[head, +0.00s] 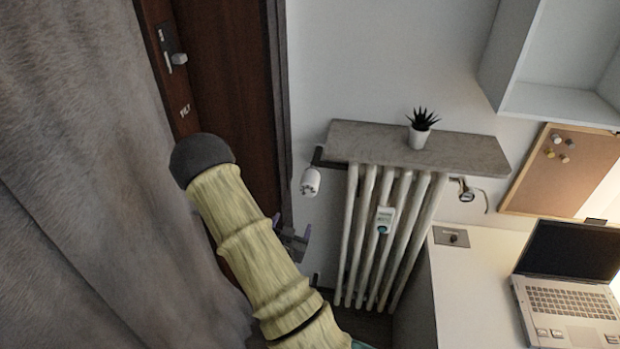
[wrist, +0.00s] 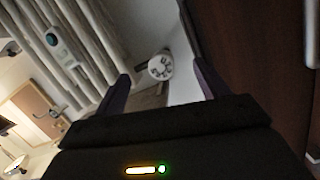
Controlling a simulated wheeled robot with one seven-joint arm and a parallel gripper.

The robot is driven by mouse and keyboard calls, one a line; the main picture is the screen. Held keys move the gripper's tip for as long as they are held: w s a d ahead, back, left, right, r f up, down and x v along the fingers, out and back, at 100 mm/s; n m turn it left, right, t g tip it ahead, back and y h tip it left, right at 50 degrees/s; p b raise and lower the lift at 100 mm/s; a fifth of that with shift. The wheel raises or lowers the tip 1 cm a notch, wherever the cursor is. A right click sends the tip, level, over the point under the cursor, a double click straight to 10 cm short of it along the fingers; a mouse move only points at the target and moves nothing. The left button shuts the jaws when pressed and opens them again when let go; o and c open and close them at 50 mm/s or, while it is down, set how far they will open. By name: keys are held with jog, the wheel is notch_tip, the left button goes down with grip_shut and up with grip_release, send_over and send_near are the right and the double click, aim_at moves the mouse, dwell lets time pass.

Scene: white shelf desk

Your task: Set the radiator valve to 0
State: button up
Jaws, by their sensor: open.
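The radiator valve is a white round knob (head: 311,181) on the wall at the upper left of the ribbed radiator (head: 360,240). In the wrist view the valve's face (wrist: 160,67) shows dark markings, too small to read. My gripper (wrist: 160,85) is open, with its two dark purple fingers on either side of the valve in the picture. The valve appears beyond the fingertips, and I see no contact. In the head view my gripper (head: 293,243) is partly hidden behind my arm, below the valve.
A stone shelf (head: 450,150) with a potted plant (head: 422,128) lies over the radiator. A small white device (head: 384,219) hangs on the ribs. A brown door (head: 235,80) and grey curtain (head: 90,150) are left; a white desk with a laptop (head: 570,280) is right.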

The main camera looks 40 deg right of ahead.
aim_at(310, 181)
jog(key=shift+s+d+r+t+h, duration=0.65)
jog(key=shift+s+r+h, duration=0.2)
jog(key=shift+h, duration=0.25)
jog(key=shift+w+f, duration=0.1)
jog(key=shift+w, duration=0.05)
jog(key=b+x, duration=0.2)
jog(key=b, duration=0.5)
jog(key=shift+w+f, duration=0.1)
jog(key=shift+f, duration=0.05)
jog(key=b, duration=0.3)
jog(key=shift+w+d+b, duration=0.1)
jog(key=shift+d+b, duration=0.2)
jog(key=shift+b, duration=0.05)
jog(key=p+x, duration=0.2)
jog(key=x, duration=0.5)
jog(key=p+x, duration=0.2)
jog(key=x, duration=0.5)
jog(key=shift+w+d+r+p, duration=0.15)
jog(key=shift+w+r+p, duration=0.15)
jog(key=shift+p, duration=0.1)
